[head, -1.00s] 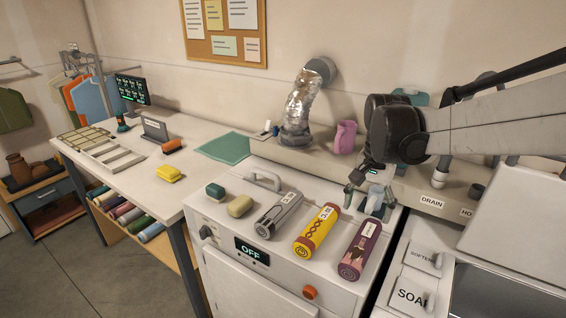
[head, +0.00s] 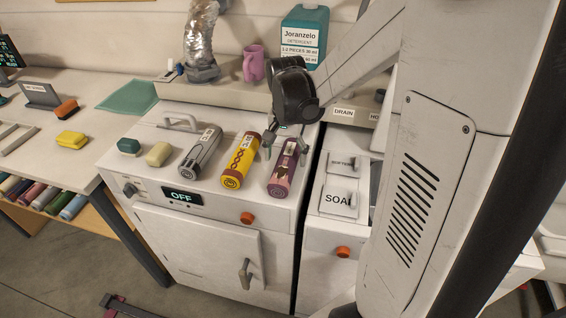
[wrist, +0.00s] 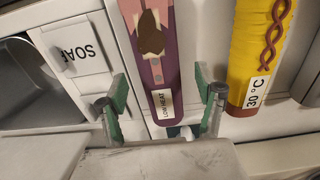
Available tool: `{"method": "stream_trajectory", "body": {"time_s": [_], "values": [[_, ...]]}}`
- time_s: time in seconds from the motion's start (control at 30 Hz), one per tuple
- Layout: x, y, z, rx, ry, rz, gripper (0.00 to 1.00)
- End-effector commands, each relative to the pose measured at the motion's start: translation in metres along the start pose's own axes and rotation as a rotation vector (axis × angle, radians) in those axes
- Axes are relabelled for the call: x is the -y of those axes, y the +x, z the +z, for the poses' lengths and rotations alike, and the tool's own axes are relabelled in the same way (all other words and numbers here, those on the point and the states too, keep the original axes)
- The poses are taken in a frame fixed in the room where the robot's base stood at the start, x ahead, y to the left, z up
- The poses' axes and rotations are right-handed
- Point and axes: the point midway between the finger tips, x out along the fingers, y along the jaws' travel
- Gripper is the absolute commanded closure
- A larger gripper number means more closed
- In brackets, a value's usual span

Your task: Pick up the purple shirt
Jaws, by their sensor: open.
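The purple shirt (head: 282,181) is a rolled bundle with a pale brown patterned front. It lies on the white machine top, at the right end of a row of three rolls. In the wrist view the purple shirt (wrist: 153,48) has a "LOW HEAT" tag. My gripper (head: 285,149) is just above the far end of the roll, with its fingers apart. In the wrist view the green-padded fingers of my gripper (wrist: 162,93) stand on either side of the roll's tagged end. They look apart from it, and nothing is held.
A yellow roll (head: 240,162) lies close to the left, then a grey roll (head: 200,152). Soap bars (head: 158,154) sit further left. A pink pitcher (head: 253,64) and a detergent bottle (head: 304,38) stand behind. A "SOAP" drawer panel (head: 338,198) is to the right.

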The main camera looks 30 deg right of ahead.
Motion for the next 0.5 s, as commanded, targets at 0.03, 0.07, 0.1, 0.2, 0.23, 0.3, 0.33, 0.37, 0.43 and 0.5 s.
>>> {"method": "stream_trajectory", "body": {"time_s": [0.03, 0.07, 0.1, 0.2, 0.23, 0.3, 0.33, 0.37, 0.43, 0.5], "values": [[-0.001, 0.007, -0.001, 0.000, 0.001, 0.000, 0.33], [-0.001, 0.011, -0.002, 0.000, 0.000, 0.000, 0.33], [-0.002, 0.016, -0.002, 0.000, 0.000, 0.000, 0.33], [-0.002, 0.027, -0.002, 0.000, 0.000, 0.000, 0.33], [-0.002, 0.030, -0.002, 0.000, 0.000, 0.000, 0.33], [-0.002, 0.034, -0.002, 0.000, 0.000, 0.000, 0.33], [-0.002, 0.035, -0.002, 0.000, 0.000, 0.000, 0.33], [-0.002, 0.036, -0.001, 0.000, 0.000, 0.000, 0.33], [-0.002, 0.037, -0.001, 0.000, 0.000, 0.000, 0.33], [-0.002, 0.037, -0.001, 0.000, 0.000, 0.000, 0.33]]}}
